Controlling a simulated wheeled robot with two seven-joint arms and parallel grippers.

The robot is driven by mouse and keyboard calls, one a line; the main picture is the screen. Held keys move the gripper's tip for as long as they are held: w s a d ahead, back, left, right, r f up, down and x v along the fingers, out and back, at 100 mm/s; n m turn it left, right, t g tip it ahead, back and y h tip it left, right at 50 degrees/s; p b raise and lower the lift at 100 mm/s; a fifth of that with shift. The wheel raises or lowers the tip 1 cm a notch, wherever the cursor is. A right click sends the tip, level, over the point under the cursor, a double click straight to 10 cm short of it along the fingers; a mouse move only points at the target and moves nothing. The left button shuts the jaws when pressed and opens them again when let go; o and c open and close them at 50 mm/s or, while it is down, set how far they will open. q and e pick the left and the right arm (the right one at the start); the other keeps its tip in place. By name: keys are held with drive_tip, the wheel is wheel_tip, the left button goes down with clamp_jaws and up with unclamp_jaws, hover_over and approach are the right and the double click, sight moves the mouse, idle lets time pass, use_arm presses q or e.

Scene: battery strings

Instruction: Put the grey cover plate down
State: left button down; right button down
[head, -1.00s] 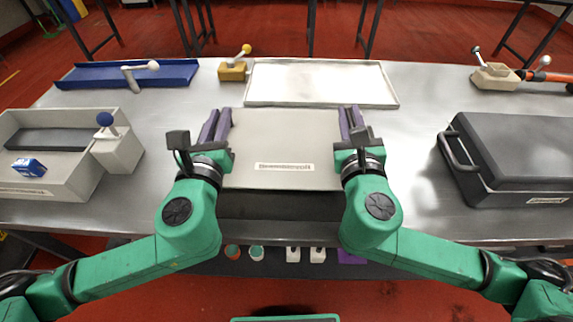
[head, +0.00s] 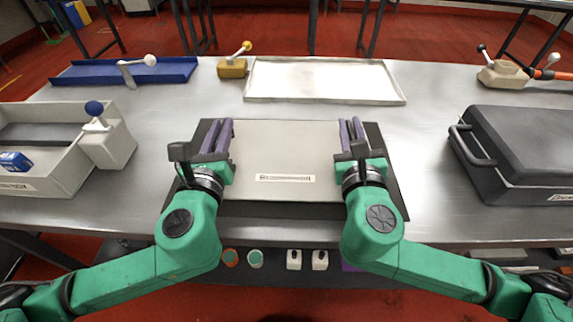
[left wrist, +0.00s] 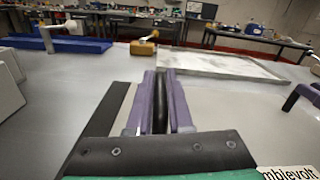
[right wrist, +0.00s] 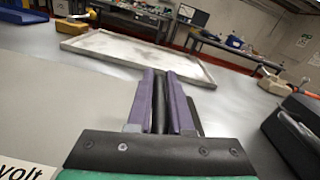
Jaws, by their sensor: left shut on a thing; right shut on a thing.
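The grey cover plate (head: 275,150) is a flat light-grey sheet with a white label near its front edge. It lies level over a larger dark panel (head: 390,165), whose border shows around it. My left gripper (head: 217,135) is shut on the plate's left edge and my right gripper (head: 352,132) on its right edge. The purple fingers also show closed in the left wrist view (left wrist: 162,95) and the right wrist view (right wrist: 162,95). I cannot tell whether the plate touches the panel or hangs slightly above it.
A white shallow tray (head: 325,99) lies behind the plate. A grey bin (head: 50,184) stands at left, and a black lidded case (head: 530,150) with a handle at right. A blue tray (head: 85,74) and a yellow block (head: 232,68) are at the back. Bare steel table shows between them.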

use_arm(q)
drive_tip(key=shift+s+f+b, duration=0.1)
drive_tip(key=shift+f+b, duration=0.2)
use_arm(e)
drive_tip(key=shift+d+f, duration=0.1)
drive_tip(key=shift+f, duration=0.3)
use_arm(q)
drive_tip(key=shift+s+f+b, duration=0.15)
drive_tip(key=shift+s+b, duration=0.05)
drive_tip(key=shift+b, duration=0.1)
use_arm(e)
drive_tip(key=shift+s+f, duration=0.2)
drive_tip(key=shift+s, duration=0.05)
use_arm(q)
drive_tip(key=c, duration=1.2)
unclamp_jaws()
drive_tip(key=shift+s+f, duration=0.15)
use_arm(e)
drive_tip(key=c, duration=1.2)
unclamp_jaws()
drive_tip(key=shift+s+f, duration=0.15)
drive_tip(key=shift+f, duration=0.1)
use_arm(q)
drive_tip(key=o, duration=0.4)
use_arm(e)
drive_tip(key=o, duration=0.4)
drive_tip(key=shift+s+r, duration=0.1)
drive_tip(key=shift+r, duration=0.1)
